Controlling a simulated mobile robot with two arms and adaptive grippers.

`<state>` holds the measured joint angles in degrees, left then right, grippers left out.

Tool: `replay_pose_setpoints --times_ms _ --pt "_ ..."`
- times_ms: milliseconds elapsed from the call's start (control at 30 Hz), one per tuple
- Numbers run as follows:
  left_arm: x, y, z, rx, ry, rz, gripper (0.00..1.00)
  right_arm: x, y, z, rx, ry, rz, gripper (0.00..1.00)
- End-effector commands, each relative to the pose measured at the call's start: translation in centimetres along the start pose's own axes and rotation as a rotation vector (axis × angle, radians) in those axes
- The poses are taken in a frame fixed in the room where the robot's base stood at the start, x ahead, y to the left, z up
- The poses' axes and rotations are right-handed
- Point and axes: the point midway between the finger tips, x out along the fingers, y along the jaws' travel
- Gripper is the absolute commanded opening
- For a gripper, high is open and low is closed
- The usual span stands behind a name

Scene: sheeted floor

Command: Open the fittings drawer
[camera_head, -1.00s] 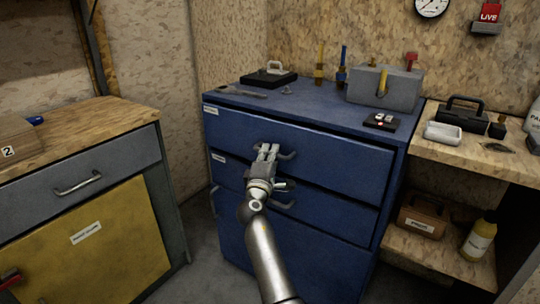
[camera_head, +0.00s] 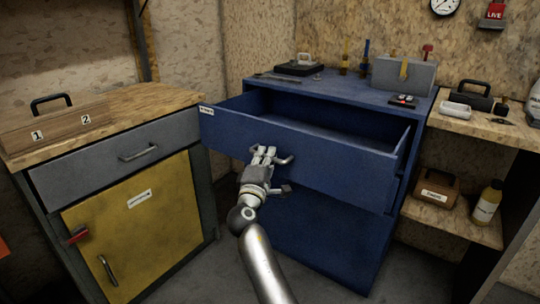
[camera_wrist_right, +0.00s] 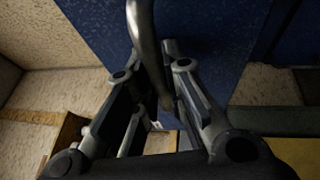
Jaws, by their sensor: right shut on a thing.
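The blue cabinet's top drawer (camera_head: 330,168) stands pulled out, with its open top and part of a bare-looking inside in view. A small white label (camera_head: 206,111) sits at its upper left corner; I cannot read it surely. My right gripper (camera_head: 264,152) is at the drawer front, shut on the drawer's bar handle (camera_head: 286,160). In the right wrist view the curved metal handle (camera_wrist_right: 143,38) runs between the fingers of the right gripper (camera_wrist_right: 158,88). My left gripper is in neither view.
A grey drawer with handle (camera_head: 138,152) and a yellow door (camera_head: 140,225) stand at left, close to the open drawer's corner. Tools and a grey box (camera_head: 404,73) rest on the blue cabinet top (camera_head: 350,95). A wooden shelf (camera_head: 450,218) is at right.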

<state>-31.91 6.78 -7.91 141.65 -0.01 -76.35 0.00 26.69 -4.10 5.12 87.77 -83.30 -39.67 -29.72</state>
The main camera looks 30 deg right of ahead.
Motion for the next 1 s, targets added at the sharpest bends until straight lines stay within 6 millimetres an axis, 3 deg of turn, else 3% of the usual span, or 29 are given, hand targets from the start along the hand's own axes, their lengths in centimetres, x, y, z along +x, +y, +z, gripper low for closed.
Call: replay_pose_setpoints --times_ms 233,667,700,833,1000 --pt "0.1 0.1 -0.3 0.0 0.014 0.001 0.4 -1.4 0.2 -0.6 0.001 0.0 -0.001 0.0" --pt "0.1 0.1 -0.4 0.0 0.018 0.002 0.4 -1.7 0.3 -0.7 0.001 -0.002 -0.001 0.0" --pt "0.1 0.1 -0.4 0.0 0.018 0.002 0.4 -1.7 0.3 -0.7 0.001 -0.002 -0.001 0.14" --pt "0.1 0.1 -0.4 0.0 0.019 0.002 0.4 -1.6 0.3 -0.7 0.001 -0.001 -0.001 0.31" --pt "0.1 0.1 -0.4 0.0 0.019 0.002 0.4 -1.6 0.4 -0.7 0.001 -0.001 0.0 0.34"
